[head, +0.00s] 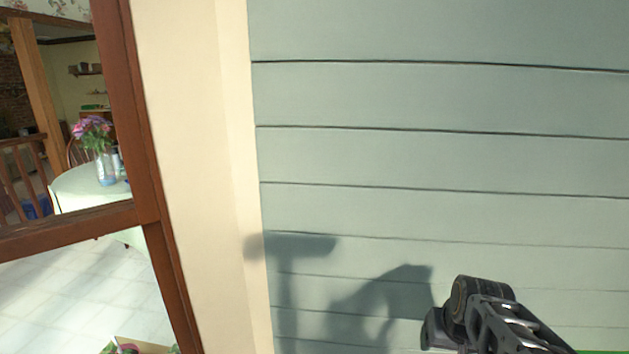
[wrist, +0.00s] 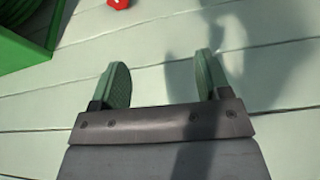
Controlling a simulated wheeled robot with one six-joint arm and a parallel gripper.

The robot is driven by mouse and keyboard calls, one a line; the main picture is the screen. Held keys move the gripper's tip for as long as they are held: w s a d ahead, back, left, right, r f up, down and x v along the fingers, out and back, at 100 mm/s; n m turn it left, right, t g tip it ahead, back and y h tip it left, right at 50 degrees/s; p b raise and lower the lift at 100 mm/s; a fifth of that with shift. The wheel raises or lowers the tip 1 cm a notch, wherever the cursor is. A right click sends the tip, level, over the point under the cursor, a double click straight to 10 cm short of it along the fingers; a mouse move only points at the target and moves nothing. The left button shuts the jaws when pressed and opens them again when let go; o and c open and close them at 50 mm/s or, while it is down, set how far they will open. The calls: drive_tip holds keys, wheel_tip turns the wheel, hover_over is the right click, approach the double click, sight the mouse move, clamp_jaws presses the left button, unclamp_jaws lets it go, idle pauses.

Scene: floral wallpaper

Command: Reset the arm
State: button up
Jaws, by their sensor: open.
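My gripper (wrist: 162,72) shows in the wrist view with its two green finger pads spread wide apart. It is open, and nothing is between the pads. Pale grey-green boards (wrist: 150,35) lie behind the fingers, and a dark shadow falls across them on the right. In the head view, part of my dark arm shows at the lower right, in front of the same kind of boards (head: 450,95). The finger pads cannot be made out in the head view.
A green container (wrist: 28,50) is at the upper left of the wrist view, with a small red object (wrist: 118,3) at the top edge. In the head view, a brown frame (head: 150,190) opens onto a room with a flower vase (head: 104,166) on a table (head: 80,192).

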drive_tip(key=s+a+r+n+p, duration=0.1)
drive_tip(key=s+a+r+p, duration=0.1)
drive_tip(key=a+r+p, duration=0.2)
drive_tip(key=s+a+r+n+p, duration=0.1)
drive_tip(key=s+a+r+p, duration=0.2)
drive_tip(key=a+r+p, duration=0.2)
drive_tip(key=shift+s+r+n+g+y+p, duration=0.35)
drive_tip(key=shift+r+p, duration=1.35)
drive_tip(key=shift+r, duration=0.75)
drive_tip(key=shift+a, duration=0.1)
